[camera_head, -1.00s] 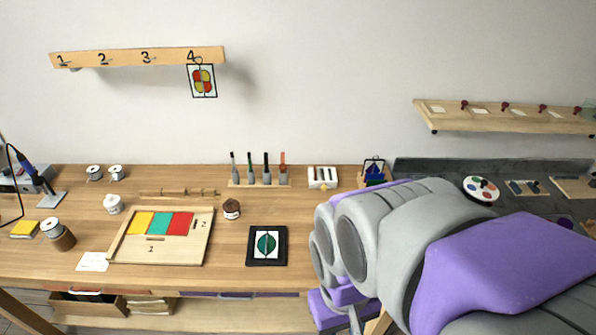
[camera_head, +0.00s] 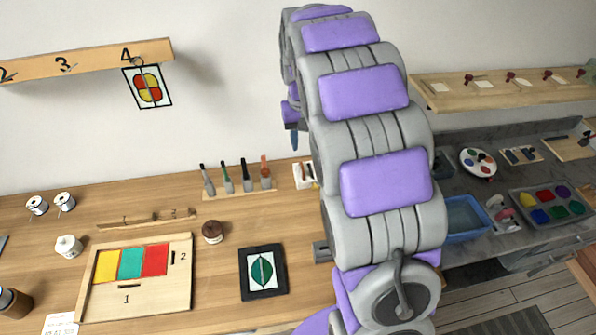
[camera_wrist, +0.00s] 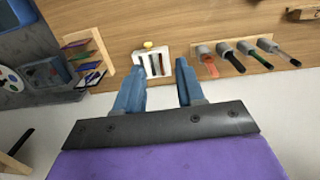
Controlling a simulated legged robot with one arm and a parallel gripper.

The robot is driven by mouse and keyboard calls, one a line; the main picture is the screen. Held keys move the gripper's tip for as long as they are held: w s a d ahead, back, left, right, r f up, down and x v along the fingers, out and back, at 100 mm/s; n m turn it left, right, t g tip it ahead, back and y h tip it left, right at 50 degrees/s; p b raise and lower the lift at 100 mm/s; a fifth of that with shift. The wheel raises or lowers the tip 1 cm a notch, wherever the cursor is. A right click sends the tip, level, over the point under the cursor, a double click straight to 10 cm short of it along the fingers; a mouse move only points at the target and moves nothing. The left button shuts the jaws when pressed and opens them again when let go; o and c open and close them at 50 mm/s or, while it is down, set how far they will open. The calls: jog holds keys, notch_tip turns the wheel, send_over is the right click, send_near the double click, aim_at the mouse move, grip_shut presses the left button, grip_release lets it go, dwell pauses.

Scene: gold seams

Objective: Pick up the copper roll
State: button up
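A white slotted holder (camera_head: 302,176) with a yellow knob stands at the back of the wooden bench, partly behind my arm. In the wrist view the holder (camera_wrist: 139,66) shows narrow slots with thin dark and brownish pieces in them. One may be the copper roll, but they are too small to tell. My gripper (camera_wrist: 160,66) is open and empty, its blue fingers spread with the holder ahead between them. In the head view my gripper (camera_head: 294,138) hangs above the back of the bench, mostly hidden by my arm.
A tool rack (camera_head: 238,193) with several upright handled tools stands just left of the holder. A dark-framed picture (camera_head: 263,271), a brown jar (camera_head: 213,232) and a wooden board (camera_head: 150,300) lie further forward. A blue tub (camera_head: 463,217) is right of my arm.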

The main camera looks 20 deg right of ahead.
jog(key=w+d+f, duration=0.4)
jog(key=w+d, duration=0.1)
jog(key=w, duration=0.2)
jog(key=b, duration=0.3)
send_over(299, 173)
jog(key=a, duration=0.1)
jog(key=shift+t, duration=0.3)
jog(key=f, duration=1.3)
jog(key=shift+s+f, duration=0.2)
jog(key=shift+f, duration=0.2)
jog(key=d+f, duration=0.1)
jog(key=d+f+b, duration=0.1)
jog(key=f, duration=0.1)
jog(key=d+f, duration=0.1)
jog(key=shift+w+f, duration=0.15)
jog(key=shift+w, duration=0.1)
jog(key=shift+d+f+b, duration=0.1)
jog(key=shift+f+b, duration=0.2)
jog(key=shift+f, duration=0.05)
jog(key=shift+a+r, duration=0.1)
jog(key=shift+a, duration=0.95)
jog(key=shift+c, duration=1.6)
jog(key=shift+d, duration=0.7)
grip_shut()
